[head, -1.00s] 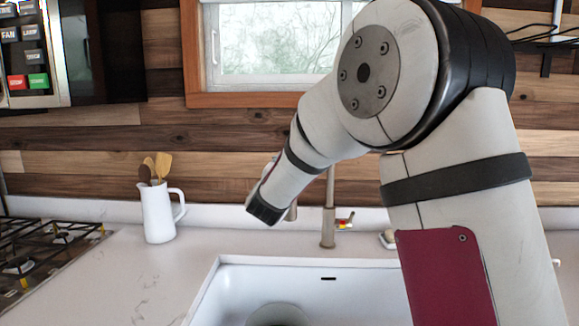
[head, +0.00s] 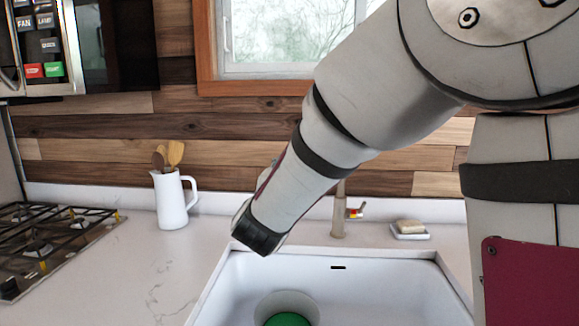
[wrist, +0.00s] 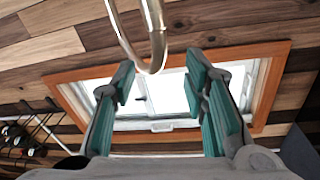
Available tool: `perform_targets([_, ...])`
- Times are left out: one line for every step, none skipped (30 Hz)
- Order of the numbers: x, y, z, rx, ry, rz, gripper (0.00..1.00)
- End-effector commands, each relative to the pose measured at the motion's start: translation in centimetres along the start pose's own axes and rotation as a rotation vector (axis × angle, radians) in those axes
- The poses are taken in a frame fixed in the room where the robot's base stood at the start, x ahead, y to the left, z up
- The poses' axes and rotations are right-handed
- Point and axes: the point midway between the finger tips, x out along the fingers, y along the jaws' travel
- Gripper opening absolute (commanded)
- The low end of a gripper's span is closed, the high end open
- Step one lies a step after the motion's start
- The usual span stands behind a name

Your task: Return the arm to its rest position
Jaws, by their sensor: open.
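My gripper (wrist: 163,88) shows in the wrist view with its two teal-padded fingers wide apart and nothing between them. It points up toward the window (wrist: 150,95) and the curved metal faucet spout (wrist: 150,45). In the head view my arm reaches from the upper right down to the left, in front of the wood wall and over the back edge of the sink (head: 375,268). The gripper itself does not show in the head view.
A white pitcher with wooden utensils (head: 173,202) stands on the counter left of the sink, near the gas stove (head: 45,240). A soap dish (head: 410,234) sits right of the faucet (head: 339,215). A bowl with something green (head: 288,318) is in the sink. A microwave (head: 110,45) hangs upper left.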

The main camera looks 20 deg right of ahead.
Motion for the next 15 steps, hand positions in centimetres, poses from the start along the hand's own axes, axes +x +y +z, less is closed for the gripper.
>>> perform_targets([0.0,0.0,0.0,0.000,0.000,0.000,0.40])
perform_targets([0.0,0.0,0.0,0.000,0.000,0.000,0.40])
perform_targets([0.0,0.0,0.0,0.000,0.000,0.000,0.40])
perform_targets([0.0,0.0,0.0,0.000,0.000,0.000,0.40])
perform_targets([0.0,0.0,0.0,0.000,0.000,0.000,0.40])
perform_targets([0.0,0.0,0.0,0.000,0.000,0.000,0.40])
perform_targets([0.0,0.0,0.0,0.000,0.000,0.000,0.40])
perform_targets([0.0,0.0,0.0,0.000,0.000,0.000,0.40])
perform_targets([0.0,0.0,0.0,0.000,0.000,-0.001,0.40])
perform_targets([-0.1,-0.1,-0.1,0.003,-0.007,-0.009,0.40])
perform_targets([-0.2,-0.2,-0.2,0.006,-0.016,-0.021,0.40])
perform_targets([-0.3,-0.5,-0.4,0.010,-0.033,-0.043,0.40])
perform_targets([-0.5,-0.7,-0.5,0.014,-0.052,-0.065,0.40])
perform_targets([-0.8,-1.0,-0.6,0.019,-0.073,-0.091,0.40])
perform_targets([-1.3,-1.3,-0.7,0.023,-0.108,-0.129,0.40])
